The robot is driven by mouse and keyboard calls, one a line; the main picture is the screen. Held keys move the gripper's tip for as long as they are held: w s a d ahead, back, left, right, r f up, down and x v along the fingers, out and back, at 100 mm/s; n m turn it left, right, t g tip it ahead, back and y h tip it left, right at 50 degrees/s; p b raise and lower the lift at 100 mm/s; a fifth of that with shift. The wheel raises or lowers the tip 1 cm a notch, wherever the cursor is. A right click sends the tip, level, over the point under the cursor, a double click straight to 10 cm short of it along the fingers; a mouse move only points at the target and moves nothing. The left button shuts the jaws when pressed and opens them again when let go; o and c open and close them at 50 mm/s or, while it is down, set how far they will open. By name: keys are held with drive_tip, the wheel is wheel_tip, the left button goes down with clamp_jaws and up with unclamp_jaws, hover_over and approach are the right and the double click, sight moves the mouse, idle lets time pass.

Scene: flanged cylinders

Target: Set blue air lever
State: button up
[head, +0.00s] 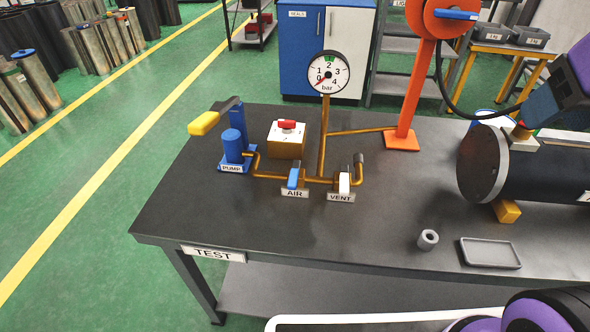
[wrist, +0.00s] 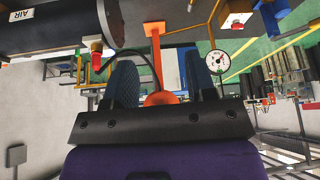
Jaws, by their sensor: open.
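The blue air lever (head: 293,178) sits on the brass pipe behind the AIR label (head: 295,193), its handle lying across the pipe's run. To its right is the white vent lever (head: 344,183) behind the VENT label. The pressure gauge (head: 329,76) stands above the pipe; its needle is too small to read surely. It also shows in the wrist view (wrist: 220,61). My gripper (wrist: 158,62) is open, with nothing between its dark blue fingers. In the head view my gripper (head: 538,106) is at the right, above the black cylinder and well away from the air lever.
The blue pump (head: 233,146) with a yellow handle and a red-switch box (head: 287,139) stand on the dark bench. An orange post (head: 412,90) rises behind. The black flanged cylinder (head: 530,165) lies at right. A grey nut (head: 428,239) and tray (head: 491,252) are in front. The bench's front left is clear.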

drive_tip(key=w+a+g, duration=0.1)
drive_tip(key=w+a, duration=0.4)
drive_tip(key=w, duration=0.4)
drive_tip(key=m+g, duration=0.1)
drive_tip(key=g, duration=0.3)
hover_over(293, 177)
wheel_tip(293, 177, down, 23)
wheel_tip(293, 177, down, 11)
drive_tip(key=shift+r, duration=0.15)
drive_tip(key=shift+m, duration=0.3)
clamp_jaws()
